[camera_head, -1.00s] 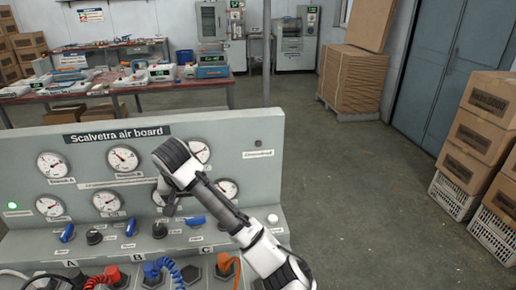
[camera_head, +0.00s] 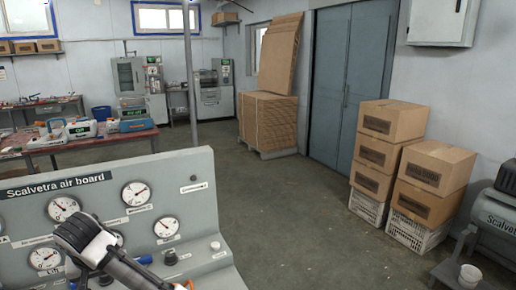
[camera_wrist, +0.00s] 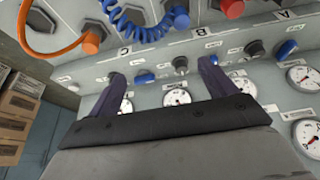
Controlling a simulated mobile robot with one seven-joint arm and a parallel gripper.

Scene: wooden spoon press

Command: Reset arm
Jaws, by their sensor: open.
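My gripper (camera_wrist: 163,88) is open and empty in the wrist view, its two dark fingers pointing at the air board's sloped panel. The air board (camera_head: 185,215) stands at the lower left of the head view, with round gauges, knobs and a "Scalvetra air board" label. In the head view my arm reaches across the front of the board, and my gripper is hidden or out of frame. In the wrist view a blue coiled hose (camera_wrist: 145,30) and an orange hose (camera_wrist: 50,53) run to the ports.
Stacked cartons (camera_head: 385,140) on white crates stand at the right, near a dark compressor (camera_head: 495,220). A wrapped pallet load (camera_head: 268,122) is at the back beside blue-grey doors (camera_head: 345,85). A workbench (camera_head: 80,145) stands behind the board. The middle floor is clear.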

